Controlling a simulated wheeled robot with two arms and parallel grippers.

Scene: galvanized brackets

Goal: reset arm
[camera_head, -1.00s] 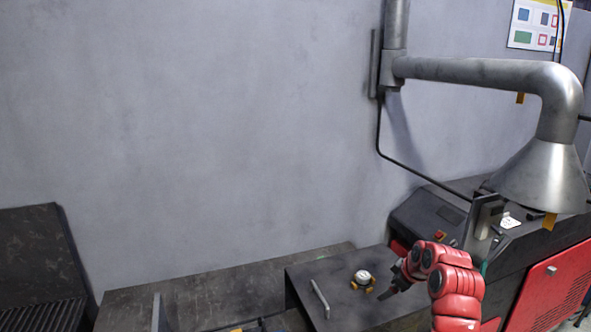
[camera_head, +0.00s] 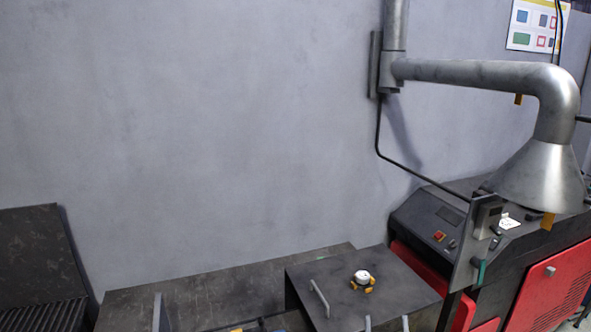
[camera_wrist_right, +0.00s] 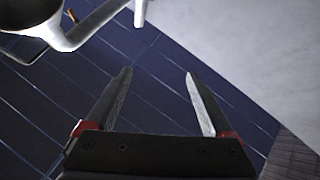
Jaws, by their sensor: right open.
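My right gripper (camera_head: 386,324) shows only as two pale fingertips at the bottom edge of the head view, in front of the dark box top. In the right wrist view its two fingers (camera_wrist_right: 159,74) stand wide apart with nothing between them, over a dark blue tiled surface.
A white and yellow round object (camera_head: 362,278) sits on the dark box (camera_head: 400,280), beside a grey bar handle (camera_head: 320,298). A red and black machine (camera_head: 535,275) stands right, under a metal hood (camera_head: 545,180). A white curved tube (camera_wrist_right: 95,22) crosses the wrist view's upper left.

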